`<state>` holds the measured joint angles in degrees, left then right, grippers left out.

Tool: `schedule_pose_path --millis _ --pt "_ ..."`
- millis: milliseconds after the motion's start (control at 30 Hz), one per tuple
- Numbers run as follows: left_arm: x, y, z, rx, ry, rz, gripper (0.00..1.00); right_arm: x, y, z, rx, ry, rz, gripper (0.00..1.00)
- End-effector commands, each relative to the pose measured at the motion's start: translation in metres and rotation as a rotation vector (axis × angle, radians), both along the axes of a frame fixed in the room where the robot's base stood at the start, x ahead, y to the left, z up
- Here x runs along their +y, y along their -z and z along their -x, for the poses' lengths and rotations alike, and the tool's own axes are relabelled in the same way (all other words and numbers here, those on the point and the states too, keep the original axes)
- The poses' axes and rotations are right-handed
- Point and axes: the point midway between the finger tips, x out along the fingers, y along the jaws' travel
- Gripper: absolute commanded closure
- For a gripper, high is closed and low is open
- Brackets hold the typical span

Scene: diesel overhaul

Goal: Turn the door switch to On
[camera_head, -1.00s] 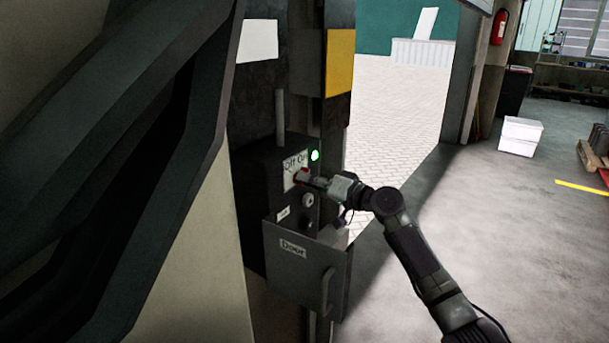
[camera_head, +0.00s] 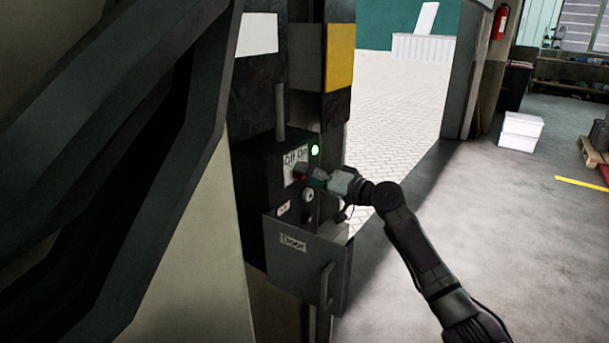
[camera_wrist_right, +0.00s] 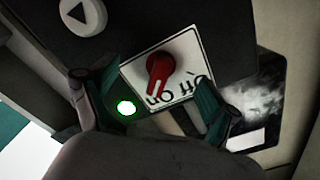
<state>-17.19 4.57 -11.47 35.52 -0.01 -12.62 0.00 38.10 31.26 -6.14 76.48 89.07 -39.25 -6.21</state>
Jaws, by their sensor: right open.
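The door switch is a red knob (camera_wrist_right: 160,68) on a white plate (camera_wrist_right: 178,70) lettered Off and On, upside down in the right wrist view. The knob's narrow end points toward the On lettering. My right gripper (camera_head: 313,178) is open in front of the switch. In the wrist view its fingers stand apart to either side of the knob (camera_wrist_right: 147,88); contact is not visible. My left gripper is out of view.
A green lamp (camera_head: 315,150) is lit beside the plate. A large dark beam (camera_head: 110,170) fills the left.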

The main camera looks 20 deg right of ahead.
Motion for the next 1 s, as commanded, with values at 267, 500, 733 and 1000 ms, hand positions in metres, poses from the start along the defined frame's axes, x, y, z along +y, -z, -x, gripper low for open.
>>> schedule_pose_path --millis 267,500,733,1000 --pt "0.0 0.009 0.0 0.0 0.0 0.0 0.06 -0.02 0.004 0.032 0.001 0.001 0.003 0.12" --pt "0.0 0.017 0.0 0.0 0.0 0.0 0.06 -0.034 0.002 0.057 0.001 0.001 0.003 0.12" --pt "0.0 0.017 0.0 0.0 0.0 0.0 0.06 -0.035 0.0 0.06 0.001 0.001 -0.001 0.12" --pt "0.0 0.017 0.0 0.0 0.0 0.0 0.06 -0.035 0.001 0.06 0.001 0.001 0.0 0.12"
